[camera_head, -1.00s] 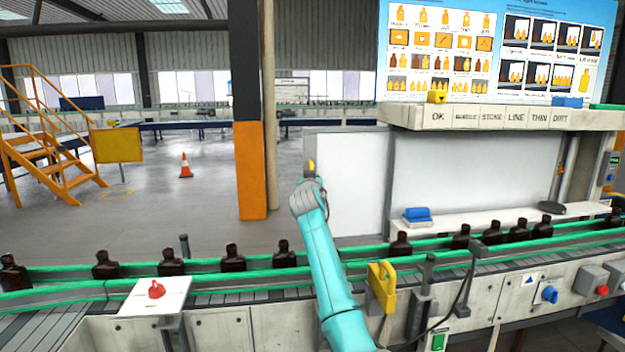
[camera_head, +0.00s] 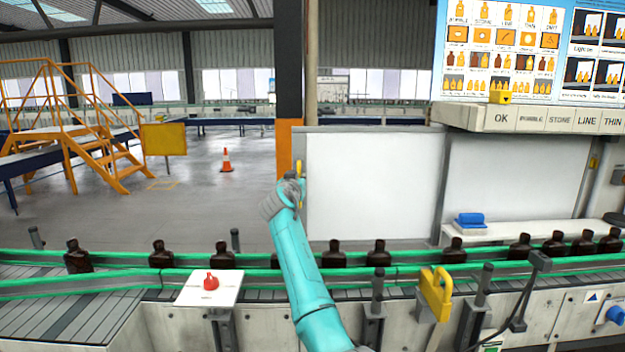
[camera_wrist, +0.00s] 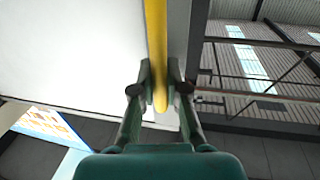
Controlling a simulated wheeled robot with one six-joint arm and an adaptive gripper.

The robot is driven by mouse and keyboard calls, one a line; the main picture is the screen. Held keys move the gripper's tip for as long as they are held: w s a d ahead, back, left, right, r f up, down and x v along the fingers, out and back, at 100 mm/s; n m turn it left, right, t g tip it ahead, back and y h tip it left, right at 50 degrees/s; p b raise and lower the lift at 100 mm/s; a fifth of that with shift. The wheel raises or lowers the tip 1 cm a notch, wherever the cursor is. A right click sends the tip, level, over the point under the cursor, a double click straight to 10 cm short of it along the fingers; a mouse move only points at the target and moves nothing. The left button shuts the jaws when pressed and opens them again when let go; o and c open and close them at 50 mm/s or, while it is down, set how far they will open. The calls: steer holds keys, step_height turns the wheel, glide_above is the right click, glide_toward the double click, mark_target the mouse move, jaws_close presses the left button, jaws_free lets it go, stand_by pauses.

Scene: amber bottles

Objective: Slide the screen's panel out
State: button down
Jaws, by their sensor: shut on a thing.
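The screen's white panel (camera_head: 372,187) stands upright behind the conveyor, drawn out to the left of the fixed screen (camera_head: 510,180). A yellow handle (camera_head: 299,167) runs upright along the panel's left edge. My gripper (camera_head: 296,182) is at this handle and partly hides it. In the wrist view my gripper (camera_wrist: 161,88) has its two fingers shut on the yellow handle (camera_wrist: 156,35), one on each side. The white panel (camera_wrist: 70,55) fills the left of that view.
Amber bottles (camera_head: 378,253) stand on the conveyor with green rails (camera_head: 130,259) in front of the panel. A small white table with a red button (camera_head: 211,282) and a yellow bracket (camera_head: 435,293) stand nearer. An orange-based pillar (camera_head: 284,145) rises behind the panel's left edge.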

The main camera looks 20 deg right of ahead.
steer(key=shift+w+a+f, duration=0.1)
steer(key=shift+a+f, duration=0.1)
steer(key=shift+a, duration=0.2)
steer(key=c, duration=1.2)
jaws_free()
steer(key=shift+a, duration=0.1)
steer(key=shift+r, duration=0.1)
steer(key=v, duration=1.2)
